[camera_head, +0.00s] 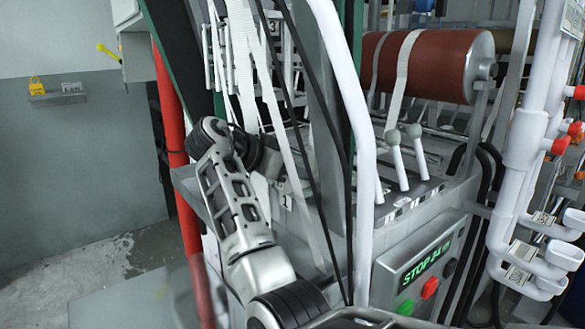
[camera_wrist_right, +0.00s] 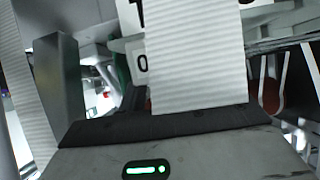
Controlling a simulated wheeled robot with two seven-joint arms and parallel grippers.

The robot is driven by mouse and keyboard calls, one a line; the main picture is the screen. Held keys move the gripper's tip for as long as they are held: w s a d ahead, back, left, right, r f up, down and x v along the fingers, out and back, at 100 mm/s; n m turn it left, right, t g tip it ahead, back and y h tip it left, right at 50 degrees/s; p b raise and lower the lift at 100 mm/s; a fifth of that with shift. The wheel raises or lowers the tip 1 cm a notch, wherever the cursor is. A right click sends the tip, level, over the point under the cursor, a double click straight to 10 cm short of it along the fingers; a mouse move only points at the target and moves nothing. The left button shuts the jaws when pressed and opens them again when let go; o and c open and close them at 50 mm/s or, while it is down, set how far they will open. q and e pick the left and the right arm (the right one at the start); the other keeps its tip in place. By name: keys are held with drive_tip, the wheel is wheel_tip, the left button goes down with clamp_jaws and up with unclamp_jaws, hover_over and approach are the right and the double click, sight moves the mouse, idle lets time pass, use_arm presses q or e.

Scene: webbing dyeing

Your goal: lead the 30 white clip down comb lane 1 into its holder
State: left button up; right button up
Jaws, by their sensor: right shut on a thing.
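My right gripper (camera_head: 243,150) is at the left end of the machine, on the arm that rises from the bottom. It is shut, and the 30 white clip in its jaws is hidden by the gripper. A broad white webbing (camera_wrist_right: 197,55) runs up from the gripper's dark edge in the right wrist view. Behind it a white plate (camera_wrist_right: 141,62) shows a partly covered "0". In the head view a small plate marked "1" (camera_head: 287,202) sits just right of the gripper, by the comb. I cannot make out the holder. My left gripper is out of view.
A white strap (camera_head: 283,125) slopes down right of the gripper, near dark cables and a white pipe (camera_head: 350,100). A red post (camera_head: 178,130) stands close on the left. Ball-topped levers (camera_head: 397,155), a red roller (camera_head: 425,65) and a control panel (camera_head: 420,265) are further right.

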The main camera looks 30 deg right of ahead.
drive_tip(key=o, duration=1.2)
drive_tip(key=shift+c, duration=0.2)
